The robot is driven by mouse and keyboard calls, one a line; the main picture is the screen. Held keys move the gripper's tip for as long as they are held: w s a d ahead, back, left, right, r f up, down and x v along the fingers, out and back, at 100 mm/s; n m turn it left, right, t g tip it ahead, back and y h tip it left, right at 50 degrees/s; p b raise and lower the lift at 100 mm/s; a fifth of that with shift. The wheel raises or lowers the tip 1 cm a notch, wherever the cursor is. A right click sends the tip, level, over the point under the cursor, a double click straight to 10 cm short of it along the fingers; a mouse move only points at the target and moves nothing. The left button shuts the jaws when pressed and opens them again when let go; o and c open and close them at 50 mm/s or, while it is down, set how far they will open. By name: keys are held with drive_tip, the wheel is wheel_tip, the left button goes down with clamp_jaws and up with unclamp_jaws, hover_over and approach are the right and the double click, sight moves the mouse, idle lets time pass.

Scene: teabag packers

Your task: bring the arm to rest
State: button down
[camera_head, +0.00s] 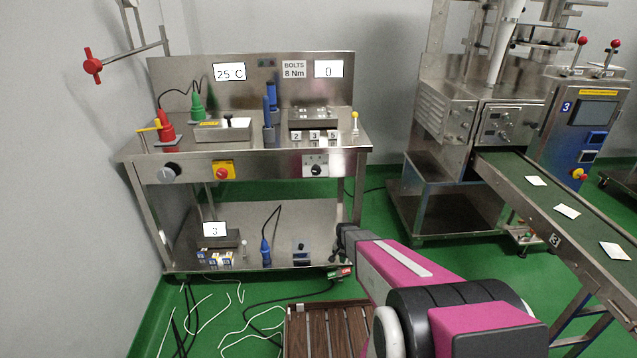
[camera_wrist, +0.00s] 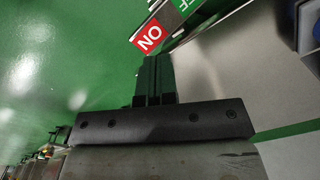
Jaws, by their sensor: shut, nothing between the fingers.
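My arm, magenta and black, reaches up from the lower right of the head view, in front of the right end of a steel workbench (camera_head: 255,165). My gripper shows in the wrist view (camera_wrist: 155,75), with its two dark fingers together and nothing between them.
The bench's lower shelf (camera_head: 285,225) holds small items and a display. A wooden slatted pallet (camera_head: 300,325) and loose white cables (camera_head: 200,318) lie on the green floor. A packing machine (camera_head: 480,120) with a conveyor (camera_head: 540,195) carrying white packets stands to the right.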

drive_tip(key=s+r+n, duration=0.2)
drive_tip(key=s+r, duration=0.5)
drive_tip(key=r, duration=0.4)
drive_tip(key=s+r+n, duration=0.2)
drive_tip(key=s+r, duration=0.5)
drive_tip(key=r, duration=0.4)
drive_tip(key=s+r+n, duration=0.2)
drive_tip(key=s+r, duration=0.5)
drive_tip(key=r, duration=0.4)
drive_tip(key=shift+s, duration=0.15)
drive_tip(key=w+f+t, duration=0.1)
drive_tip(key=w+f, duration=0.8)
drive_tip(key=f, duration=0.3)
drive_tip(key=w+a+f+t+h, duration=0.1)
drive_tip(key=w+f+t, duration=0.1)
drive_tip(key=w+f, duration=0.7)
wheel_tip(320, 180, down, 4)
drive_tip(key=shift+f, duration=0.15)
